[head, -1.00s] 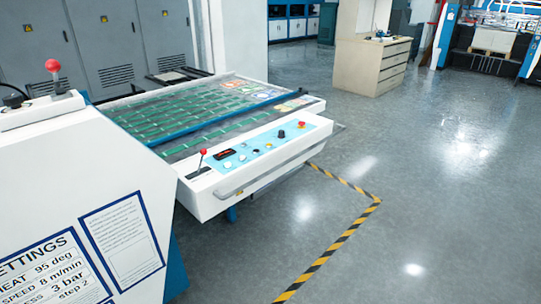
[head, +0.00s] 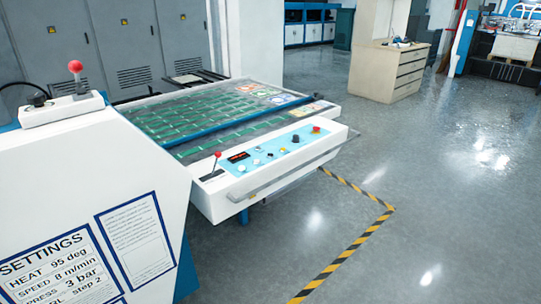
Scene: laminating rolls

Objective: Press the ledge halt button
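The ledge is the white front panel (head: 281,177) of the laminating machine, with a light blue control strip (head: 272,152). A red button (head: 316,130) sits near the strip's right end; no label on it is legible. To its left are a dark knob (head: 295,139), several small buttons and a dark display with red digits (head: 238,156). A red-tipped lever (head: 217,155) stands at the strip's left end. Neither of my grippers shows in the head view.
A white cabinet with a settings sign (head: 55,265) and a red-knobbed lever (head: 75,67) fills the left foreground. A rail (head: 290,172) runs along the ledge's front. Yellow-black tape (head: 350,250) marks the floor. Open floor lies right; a wooden drawer unit (head: 385,72) stands behind.

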